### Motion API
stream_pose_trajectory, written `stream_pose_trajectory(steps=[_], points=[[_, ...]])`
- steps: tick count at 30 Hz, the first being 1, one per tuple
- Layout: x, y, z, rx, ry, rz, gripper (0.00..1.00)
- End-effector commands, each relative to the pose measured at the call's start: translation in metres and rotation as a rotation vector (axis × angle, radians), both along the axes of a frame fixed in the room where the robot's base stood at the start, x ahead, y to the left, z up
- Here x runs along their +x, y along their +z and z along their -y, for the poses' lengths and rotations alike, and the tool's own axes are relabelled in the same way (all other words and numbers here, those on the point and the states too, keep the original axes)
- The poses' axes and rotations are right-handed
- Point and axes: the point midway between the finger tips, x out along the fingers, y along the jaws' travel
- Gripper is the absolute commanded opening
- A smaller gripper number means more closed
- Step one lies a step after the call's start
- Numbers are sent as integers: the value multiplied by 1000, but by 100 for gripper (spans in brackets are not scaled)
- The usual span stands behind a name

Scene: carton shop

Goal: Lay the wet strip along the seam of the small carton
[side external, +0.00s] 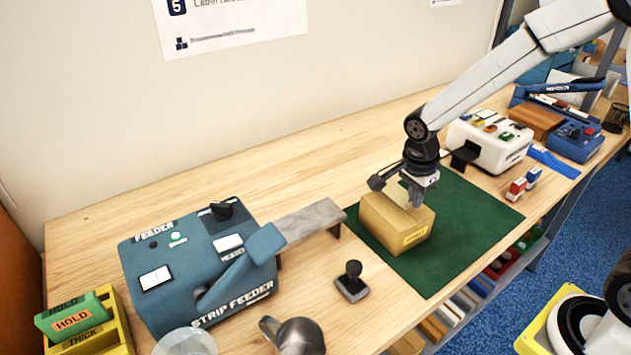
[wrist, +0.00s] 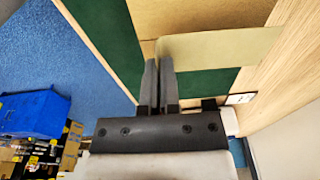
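The small carton (side external: 385,228) is a tan box with a yellow label on its front, standing on the green mat (side external: 470,230). Its brown surface (wrist: 205,14) fills the top of the wrist view. My gripper (side external: 416,203) is right above the carton, pointing down. In the wrist view its two dark fingers (wrist: 159,62) are close together, shut on one end of the pale strip (wrist: 220,45). The strip extends to the right, across the carton's edge in that view. Whether it touches the carton is unclear. The seam cannot be made out.
The blue strip feeder (side external: 190,270) with its grey outlet ramp (side external: 310,220) stands to the left. A black-handled stamp (side external: 352,280) and a metal jug (side external: 295,335) are in front. A white machine (side external: 488,140) stands behind right. The bench behind the mat is clear.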

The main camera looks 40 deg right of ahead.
Motion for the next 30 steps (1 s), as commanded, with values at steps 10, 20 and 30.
stream_pose_trajectory(steps=[10,20,30], points=[[0,-19,0,-1,0,-2,0],[0,-23,0,-1,0,-1,0],[0,-22,0,-1,0,-1,0]])
